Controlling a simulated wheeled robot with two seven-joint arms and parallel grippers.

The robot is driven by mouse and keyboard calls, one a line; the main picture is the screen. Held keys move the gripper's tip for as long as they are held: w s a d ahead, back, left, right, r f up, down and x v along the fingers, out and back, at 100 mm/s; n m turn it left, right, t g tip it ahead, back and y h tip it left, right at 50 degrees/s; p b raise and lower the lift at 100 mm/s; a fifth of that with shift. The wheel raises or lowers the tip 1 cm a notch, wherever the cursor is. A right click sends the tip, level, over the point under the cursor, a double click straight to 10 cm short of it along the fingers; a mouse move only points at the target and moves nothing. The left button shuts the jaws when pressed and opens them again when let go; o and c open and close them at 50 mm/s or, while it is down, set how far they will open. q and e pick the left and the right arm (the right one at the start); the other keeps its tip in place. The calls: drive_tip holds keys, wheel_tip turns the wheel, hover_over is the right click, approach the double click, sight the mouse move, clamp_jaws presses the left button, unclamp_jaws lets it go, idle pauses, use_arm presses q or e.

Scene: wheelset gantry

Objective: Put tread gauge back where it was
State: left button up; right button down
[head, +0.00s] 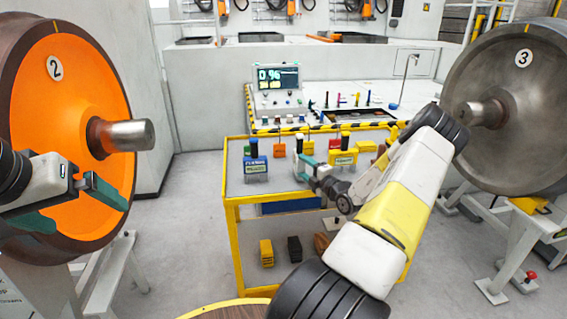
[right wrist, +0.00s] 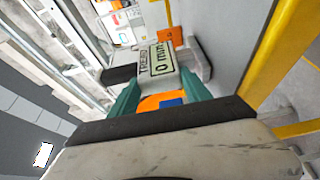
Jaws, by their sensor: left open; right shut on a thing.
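The tread gauge (right wrist: 158,60) shows in the right wrist view as a pale block with a black-lettered label reading "TREAD" and "0 mm" and dark grey ends. My right gripper (right wrist: 161,92) is shut on it, with one teal finger on each side. In the head view my right gripper (head: 306,168) is at the yellow-framed cart (head: 232,190), over the middle of its top. The gauge is mostly hidden there by the gripper, and I cannot tell whether it touches the cart top. My left gripper (head: 70,207) is open and empty in front of the orange wheel (head: 65,100).
A blue gauge (head: 255,165) stands left of my right gripper on the cart top; a yellow gauge (head: 343,157) stands to its right. Orange blocks (head: 281,151) stand behind. A console with a screen (head: 278,77) is beyond the cart. A grey wheel (head: 525,110) is at right.

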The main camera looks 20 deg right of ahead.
drive_tip(key=shift+c, duration=2.4)
unclamp_jaws()
drive_tip(key=shift+f, duration=0.15)
